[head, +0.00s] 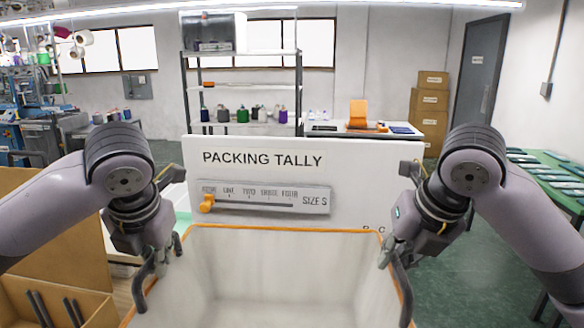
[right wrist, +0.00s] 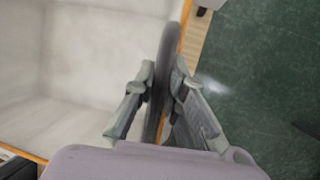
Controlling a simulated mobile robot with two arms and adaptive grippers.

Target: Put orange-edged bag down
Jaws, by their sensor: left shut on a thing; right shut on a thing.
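The orange-edged bag (head: 290,265) is an open, pale box-like bag with an orange rim and dark grey loop handles. It fills the bottom middle of the head view, and its underside is out of the picture. My left gripper (head: 164,262) is shut on the bag's left handle (head: 141,292). My right gripper (head: 388,252) is shut on the right handle (head: 404,290). In the right wrist view, my right gripper's fingers (right wrist: 163,100) close on both sides of the dark handle (right wrist: 158,110). The bag's inside looks empty where it shows.
A white "PACKING TALLY" board (head: 262,160) stands just beyond the bag, with its orange slider (head: 207,203) at the left end. A cardboard box (head: 60,295) is at lower left. A green table (head: 560,180) stands at right. Green floor (head: 460,270) is open at right.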

